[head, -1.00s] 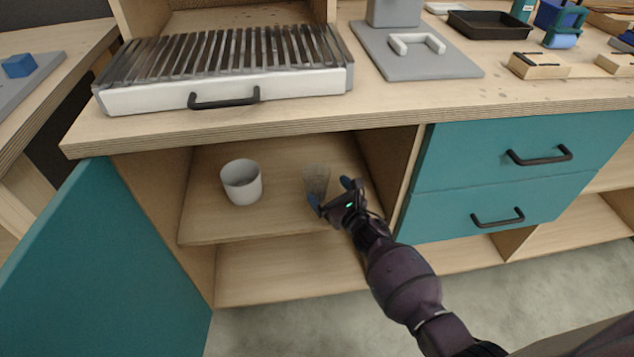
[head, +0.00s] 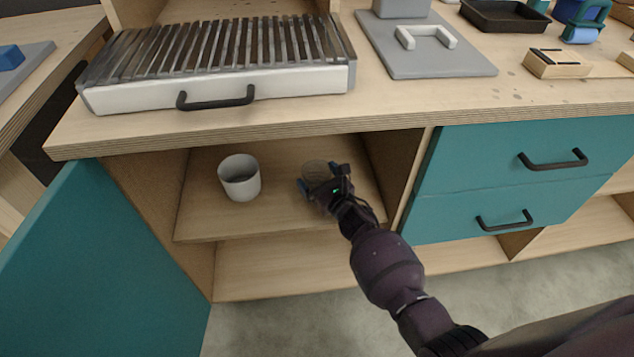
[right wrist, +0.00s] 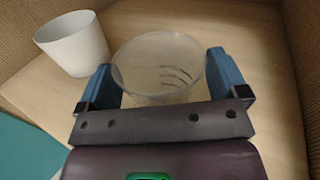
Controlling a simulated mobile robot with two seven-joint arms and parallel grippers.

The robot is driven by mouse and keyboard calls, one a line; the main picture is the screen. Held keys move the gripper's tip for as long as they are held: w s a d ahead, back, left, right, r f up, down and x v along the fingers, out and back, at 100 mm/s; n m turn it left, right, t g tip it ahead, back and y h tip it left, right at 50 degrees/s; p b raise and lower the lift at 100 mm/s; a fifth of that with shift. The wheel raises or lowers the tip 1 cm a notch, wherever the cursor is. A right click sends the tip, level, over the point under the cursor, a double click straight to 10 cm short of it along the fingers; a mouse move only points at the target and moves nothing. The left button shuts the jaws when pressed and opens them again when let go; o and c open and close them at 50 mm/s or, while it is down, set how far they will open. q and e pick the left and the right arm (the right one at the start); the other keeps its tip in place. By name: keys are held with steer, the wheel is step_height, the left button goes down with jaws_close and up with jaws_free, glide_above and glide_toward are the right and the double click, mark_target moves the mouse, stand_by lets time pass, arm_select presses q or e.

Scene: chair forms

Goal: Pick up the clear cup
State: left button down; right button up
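The clear cup (head: 315,170) stands on the upper shelf inside the open cabinet, partly hidden by my right gripper in the head view. In the right wrist view the cup (right wrist: 160,66) sits between the two blue fingertips, with its lower part hidden by the gripper body. My right gripper (head: 322,182) is open around the cup, one finger on each side. In the right wrist view the gripper (right wrist: 165,80) has its fingers close to the cup's sides; whether they touch is unclear. My left gripper is not in view.
A white cup (head: 240,178) stands on the same shelf to the left, also seen in the right wrist view (right wrist: 73,44). The countertop (head: 400,108) is just above. A teal door (head: 105,265) stands open at left, and teal drawers (head: 510,180) are at right.

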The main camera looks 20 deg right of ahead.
steer(key=c, duration=0.6)
